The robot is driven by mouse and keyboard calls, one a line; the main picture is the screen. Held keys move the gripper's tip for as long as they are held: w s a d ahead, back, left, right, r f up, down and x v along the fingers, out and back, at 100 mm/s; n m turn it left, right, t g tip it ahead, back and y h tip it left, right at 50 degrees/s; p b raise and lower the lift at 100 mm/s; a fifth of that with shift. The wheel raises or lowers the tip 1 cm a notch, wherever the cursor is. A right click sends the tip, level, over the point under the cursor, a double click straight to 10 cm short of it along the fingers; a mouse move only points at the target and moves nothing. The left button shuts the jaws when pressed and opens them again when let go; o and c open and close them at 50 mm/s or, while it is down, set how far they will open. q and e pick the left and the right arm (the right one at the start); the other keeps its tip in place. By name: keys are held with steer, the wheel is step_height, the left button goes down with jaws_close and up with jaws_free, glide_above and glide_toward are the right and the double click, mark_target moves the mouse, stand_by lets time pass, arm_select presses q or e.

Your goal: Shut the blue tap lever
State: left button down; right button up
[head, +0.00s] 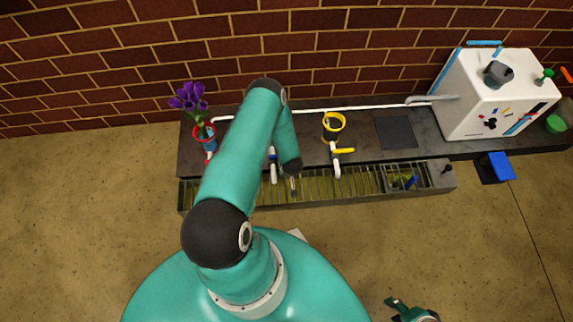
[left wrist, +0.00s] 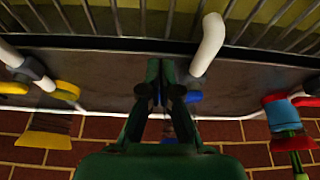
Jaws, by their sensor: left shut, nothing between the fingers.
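The blue tap lever (left wrist: 193,96) shows as a small blue piece under a white spout (left wrist: 209,45) in the left wrist view, just right of my left gripper (left wrist: 160,68). The left fingers are shut with nothing between them and hide part of the tap; contact cannot be told. In the head view the blue tap (head: 272,153) is partly hidden behind my left arm, and the left gripper (head: 293,188) hangs over the front grating. My right gripper (head: 395,309) is at the bottom edge, far from the taps, with its fingers apart and empty.
A yellow lever (head: 343,150) is right of the blue tap. Purple flowers stand in a red-rimmed vase (head: 207,140) at the left. A slotted grating (head: 340,184) runs along the front. A white cabinet (head: 485,95) stands at the right, against the brick wall.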

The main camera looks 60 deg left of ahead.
arm_select(q)
steer(key=p+v, duration=0.3)
steer(key=v, duration=0.7)
steer(key=shift+s, duration=0.25)
steer(key=shift+w, duration=0.1)
